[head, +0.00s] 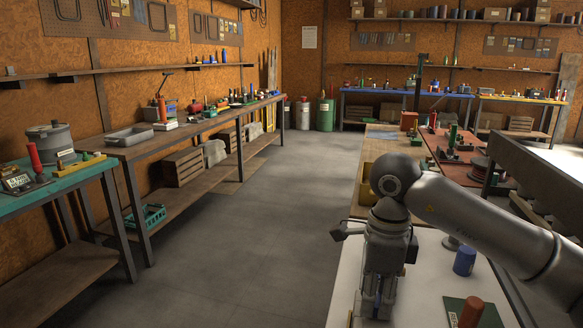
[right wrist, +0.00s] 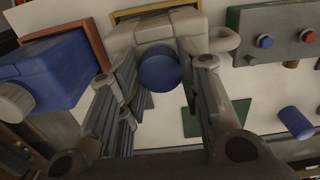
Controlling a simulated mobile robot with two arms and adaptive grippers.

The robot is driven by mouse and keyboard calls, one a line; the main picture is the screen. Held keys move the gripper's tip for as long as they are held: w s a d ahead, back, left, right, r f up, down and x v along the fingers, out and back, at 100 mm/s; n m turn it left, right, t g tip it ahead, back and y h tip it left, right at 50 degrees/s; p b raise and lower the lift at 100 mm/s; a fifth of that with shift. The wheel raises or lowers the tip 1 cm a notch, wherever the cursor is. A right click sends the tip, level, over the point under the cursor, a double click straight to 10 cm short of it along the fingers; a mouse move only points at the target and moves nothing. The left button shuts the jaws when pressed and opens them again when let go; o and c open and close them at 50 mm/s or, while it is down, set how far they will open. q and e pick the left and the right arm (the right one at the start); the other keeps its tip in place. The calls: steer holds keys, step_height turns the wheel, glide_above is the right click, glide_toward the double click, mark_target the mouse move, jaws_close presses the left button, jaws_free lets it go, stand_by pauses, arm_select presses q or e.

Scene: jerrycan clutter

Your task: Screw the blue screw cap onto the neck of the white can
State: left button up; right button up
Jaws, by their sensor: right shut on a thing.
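My right gripper (head: 373,308) points down over the white table in the head view. In the right wrist view my right gripper (right wrist: 162,72) is shut on the blue screw cap (right wrist: 160,72), which sits between its two fingers. The white can (right wrist: 150,30) is directly beyond the cap, with its handle to the right. The cap covers the can's neck, so I cannot tell whether it rests on the neck or is just above it. The can and cap are not visible in the head view. My left gripper is not in view.
In the right wrist view a blue can (right wrist: 45,78) with a pale cap is close on the left. A grey button box (right wrist: 282,45) stands upper right.

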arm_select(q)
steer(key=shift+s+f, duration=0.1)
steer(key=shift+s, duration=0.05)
arm_select(e)
steer(key=shift+m, duration=1.4)
steer(key=shift+m, duration=0.9)
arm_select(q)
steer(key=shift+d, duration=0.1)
arm_select(e)
steer(key=m, duration=0.3)
steer(key=m, duration=0.3)
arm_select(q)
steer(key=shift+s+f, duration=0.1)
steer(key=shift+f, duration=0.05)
arm_select(e)
steer(key=shift+m, duration=1.1)
